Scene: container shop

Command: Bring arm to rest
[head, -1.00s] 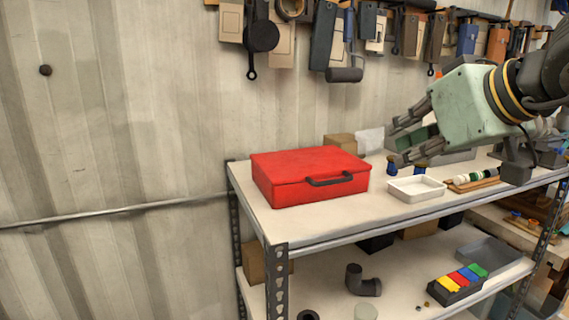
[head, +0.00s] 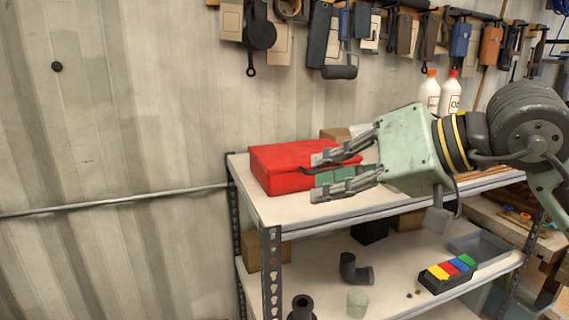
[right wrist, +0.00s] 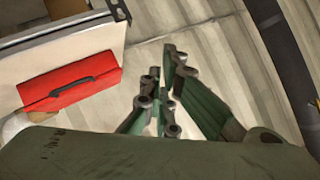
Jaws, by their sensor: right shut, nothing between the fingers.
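My right gripper (head: 316,177) reaches in from the right, pointing left, in front of the right part of the red toolbox (head: 278,168) in the head view. Its fingers are shut with nothing held between them. In the right wrist view the fingers (right wrist: 168,75) stand over bare floor or wall, to the right of the red toolbox (right wrist: 62,92) and apart from it. The toolbox sits closed on the top shelf, its handle partly hidden by my fingers in the head view. My left gripper is not in view.
The metal shelf rack (head: 272,218) has a lower shelf with a black pipe elbow (head: 355,270) and a tray of coloured blocks (head: 452,272). Two white bottles (head: 450,92) stand behind my right arm. Tools hang on the wall above. Room left of the rack is clear.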

